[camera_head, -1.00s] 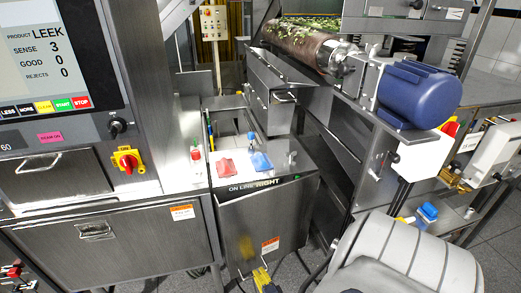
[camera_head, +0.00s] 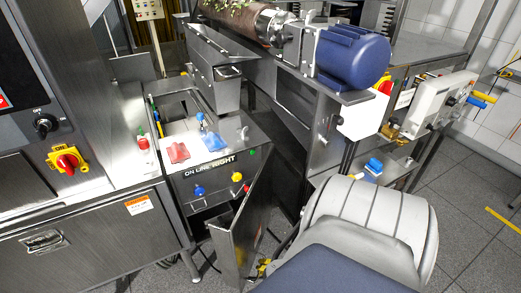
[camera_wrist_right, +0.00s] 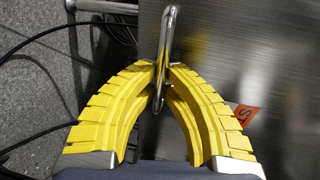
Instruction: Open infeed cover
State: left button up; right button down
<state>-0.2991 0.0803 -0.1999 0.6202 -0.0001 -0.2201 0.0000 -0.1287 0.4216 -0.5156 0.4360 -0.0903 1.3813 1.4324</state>
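The front cover (camera_head: 238,232) of the steel box labelled ON LINE RIGHT stands swung outward, partly open, in the head view. A blue knob (camera_head: 198,191) and a yellow knob (camera_head: 236,177) show in the opening behind it. In the right wrist view, my right gripper (camera_wrist_right: 161,70) has its yellow fingertips closed around a metal bar handle (camera_wrist_right: 169,38) on a steel panel (camera_wrist_right: 240,50). In the head view, only a little yellow of that gripper (camera_head: 262,267) shows beside the cover, mostly hidden by my arm. My left gripper is not in view.
A red-and-yellow switch (camera_head: 67,160) sits on the cabinet at left. Red (camera_head: 178,152) and blue (camera_head: 214,141) pieces lie on the box top. A blue motor (camera_head: 345,62) and conveyor stand behind. Black cables (camera_wrist_right: 35,100) run over the floor beside the gripper.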

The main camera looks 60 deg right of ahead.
jog(key=shift+s+d, duration=0.2)
jog(key=shift+s, duration=0.2)
jog(key=c, duration=1.5)
grip_release()
jog(key=v, duration=1.2)
jog(key=shift+d, duration=0.2)
